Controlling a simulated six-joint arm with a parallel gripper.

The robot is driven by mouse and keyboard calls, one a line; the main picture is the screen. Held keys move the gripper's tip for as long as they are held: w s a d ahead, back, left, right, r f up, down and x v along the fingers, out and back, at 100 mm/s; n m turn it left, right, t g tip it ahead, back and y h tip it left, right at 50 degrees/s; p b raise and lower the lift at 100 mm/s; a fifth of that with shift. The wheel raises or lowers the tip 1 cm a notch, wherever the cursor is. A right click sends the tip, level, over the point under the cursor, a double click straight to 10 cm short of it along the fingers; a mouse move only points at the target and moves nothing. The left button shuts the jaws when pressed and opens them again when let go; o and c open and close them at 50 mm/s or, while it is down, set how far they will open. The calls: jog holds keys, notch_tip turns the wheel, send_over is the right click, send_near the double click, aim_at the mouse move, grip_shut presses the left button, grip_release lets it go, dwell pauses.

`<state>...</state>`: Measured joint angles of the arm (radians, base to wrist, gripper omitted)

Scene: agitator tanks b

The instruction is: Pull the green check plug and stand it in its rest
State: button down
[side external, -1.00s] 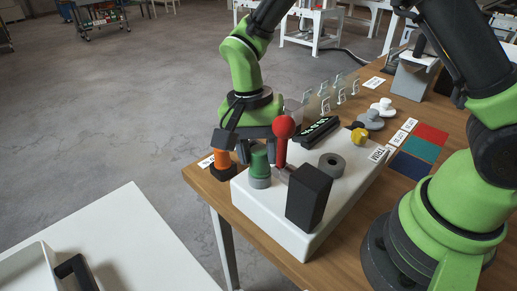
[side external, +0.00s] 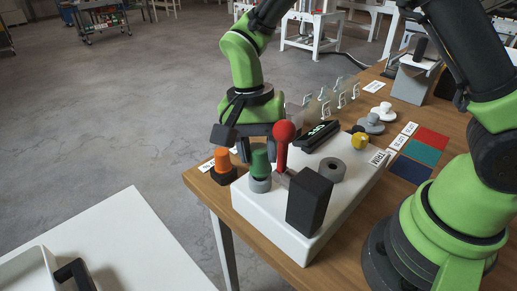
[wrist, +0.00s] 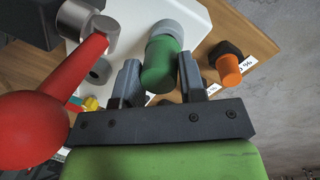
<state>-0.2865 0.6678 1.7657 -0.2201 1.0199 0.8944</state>
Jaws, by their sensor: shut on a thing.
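The green check plug (side external: 260,161) stands upright over a grey collar (side external: 260,185) near the left end of the white box (side external: 272,226). I cannot tell whether it is seated or slightly raised. My gripper (side external: 258,150) comes down from above with its fingers on either side of the plug, shut on it. In the wrist view the green plug (wrist: 160,65) lies between the fingertips (wrist: 159,76), with the grey collar (wrist: 172,28) beyond it. A thick grey ring with a dark hole (side external: 332,169) sits on the box top; I cannot tell whether it is the rest.
A red-knobbed lever (side external: 283,140) stands close right of my gripper. A black block (side external: 309,200) rises at the box's front. An orange plug (side external: 222,160) in a dark base stands to the left. A dark display (side external: 318,134) and yellow knob (side external: 360,141) lie behind.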

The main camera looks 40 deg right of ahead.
aim_at(261, 148)
jog(key=c, duration=1.3)
grip_release()
jog(key=shift+s+d+f, duration=0.1)
grip_shut()
jog(key=shift+r, duration=1.7)
jog(key=w+d+f+m+t+y, duration=0.1)
jog(key=w+d+f+m+t, duration=0.1)
jog(key=w+d+m, duration=0.9)
jog(key=w+f+m, duration=0.1)
jog(key=w+m, duration=0.1)
jog(key=m, duration=0.4)
jog(key=shift+t, duration=0.3)
